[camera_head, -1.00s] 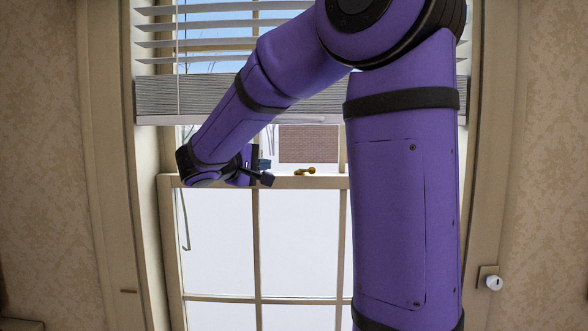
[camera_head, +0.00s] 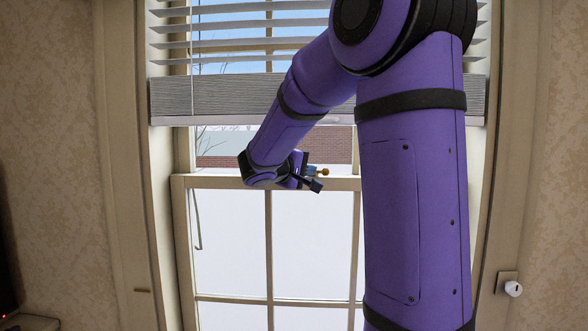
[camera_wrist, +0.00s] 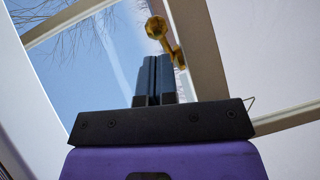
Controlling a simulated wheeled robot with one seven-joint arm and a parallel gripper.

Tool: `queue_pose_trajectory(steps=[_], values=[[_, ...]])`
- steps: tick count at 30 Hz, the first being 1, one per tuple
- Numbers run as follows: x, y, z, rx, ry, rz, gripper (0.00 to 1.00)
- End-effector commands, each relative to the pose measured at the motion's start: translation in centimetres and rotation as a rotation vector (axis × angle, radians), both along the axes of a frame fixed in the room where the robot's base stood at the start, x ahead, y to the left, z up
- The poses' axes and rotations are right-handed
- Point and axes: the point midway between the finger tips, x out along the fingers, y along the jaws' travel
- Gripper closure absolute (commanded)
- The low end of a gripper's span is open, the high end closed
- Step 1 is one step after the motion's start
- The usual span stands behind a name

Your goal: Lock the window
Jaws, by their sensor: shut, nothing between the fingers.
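The brass window latch (camera_head: 323,172) sits on the top rail of the lower sash (camera_head: 345,183), partly hidden behind my gripper in the head view. In the wrist view the latch (camera_wrist: 160,32) shows its round knob and curved arm just beyond my fingertips. My gripper (camera_head: 313,174) is at the rail, at the latch's left side. Its dark fingers (camera_wrist: 155,62) are together with nothing between them. The fingertips look very close to the latch; I cannot tell whether they touch it.
A slatted blind with a thick grey bottom rail (camera_head: 215,97) hangs above the sash. A cord (camera_head: 196,220) hangs at the window's left. A white knob on a plate (camera_head: 512,288) is on the right frame. A dark-edged object stands at the far left edge.

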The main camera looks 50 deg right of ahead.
Motion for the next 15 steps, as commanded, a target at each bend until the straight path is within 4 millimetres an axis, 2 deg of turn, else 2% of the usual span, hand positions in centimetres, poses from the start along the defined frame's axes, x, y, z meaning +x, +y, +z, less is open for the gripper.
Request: queue_pose_trajectory(steps=[6,15], values=[[-0.93,-0.97,-0.35,0.0,0.001,-0.001,1.0],[-1.0,-1.03,-0.36,0.0,0.001,0.0,1.0]])
